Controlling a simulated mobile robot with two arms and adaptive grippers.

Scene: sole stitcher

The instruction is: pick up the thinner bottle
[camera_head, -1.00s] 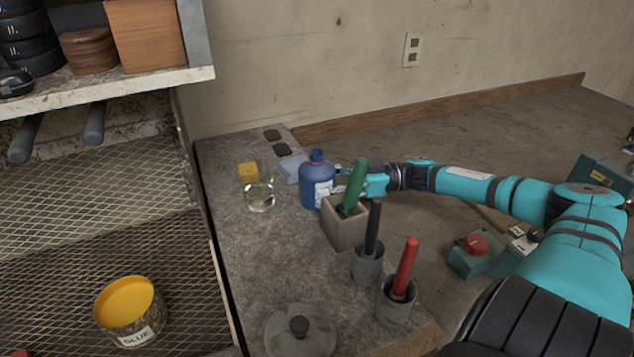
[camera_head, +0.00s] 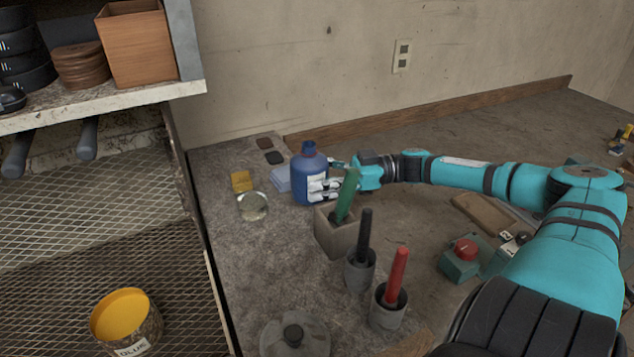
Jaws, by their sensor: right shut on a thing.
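A blue bottle (camera_head: 310,176) with a blue cap and a pale label stands upright at the back of the grey worktop. My right gripper (camera_head: 325,188) reaches it from the right and is shut on its body, with its fingers across the bottle's right side and label. The bottle seems slightly off the worktop, but its underside is partly hidden behind the stone holder. My left gripper is not in view.
A stone holder (camera_head: 336,240) with a green-handled tool stands just in front. Two grey cups with black (camera_head: 365,235) and red (camera_head: 398,275) handles stand nearer. A glass jar (camera_head: 253,206), yellow block (camera_head: 241,181) and pale blue block (camera_head: 279,180) lie left.

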